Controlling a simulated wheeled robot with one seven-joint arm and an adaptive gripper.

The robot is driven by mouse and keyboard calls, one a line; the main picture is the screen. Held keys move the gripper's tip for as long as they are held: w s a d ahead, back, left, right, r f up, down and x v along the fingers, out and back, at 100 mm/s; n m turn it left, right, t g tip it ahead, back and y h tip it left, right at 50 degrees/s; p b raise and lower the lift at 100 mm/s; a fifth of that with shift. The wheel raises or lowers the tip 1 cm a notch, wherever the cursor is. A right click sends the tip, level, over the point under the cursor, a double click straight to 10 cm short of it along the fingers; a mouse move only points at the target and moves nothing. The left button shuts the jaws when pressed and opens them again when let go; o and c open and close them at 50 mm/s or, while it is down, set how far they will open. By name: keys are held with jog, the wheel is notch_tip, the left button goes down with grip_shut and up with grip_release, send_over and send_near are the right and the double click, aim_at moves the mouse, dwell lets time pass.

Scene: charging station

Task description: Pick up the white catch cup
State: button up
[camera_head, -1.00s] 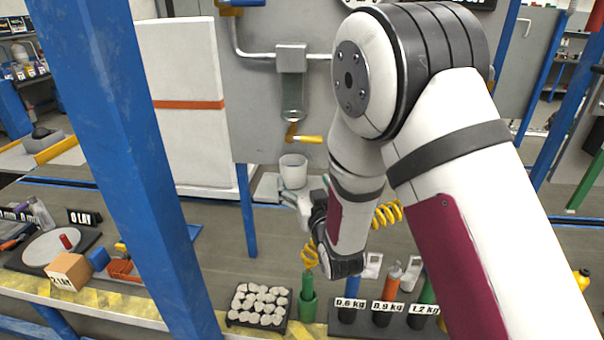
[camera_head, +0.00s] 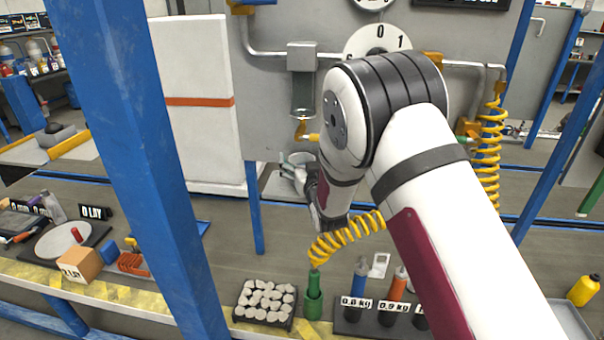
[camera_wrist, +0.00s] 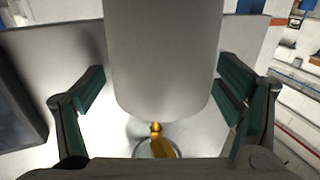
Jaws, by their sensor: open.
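The white catch cup (camera_wrist: 163,55) fills the upper middle of the wrist view as a large pale cylinder between my two fingers. My gripper (camera_wrist: 162,88) is open, with one dark green finger on each side of the cup. Narrow gaps seem to show beside it, and I cannot tell whether either finger touches. In the head view the cup (camera_head: 303,157) stands on a pale tray below the dispenser's outlet, partly hidden by my gripper (camera_head: 293,166) and arm.
The dispenser tube (camera_head: 303,97) with a yellow tap (camera_head: 302,130) hangs just above the cup. A yellow coiled hose (camera_head: 345,235) runs near my wrist. A blue post (camera_head: 130,150) stands at left.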

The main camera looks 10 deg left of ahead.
jog(key=c, duration=1.2)
jog(key=shift+c, duration=0.2)
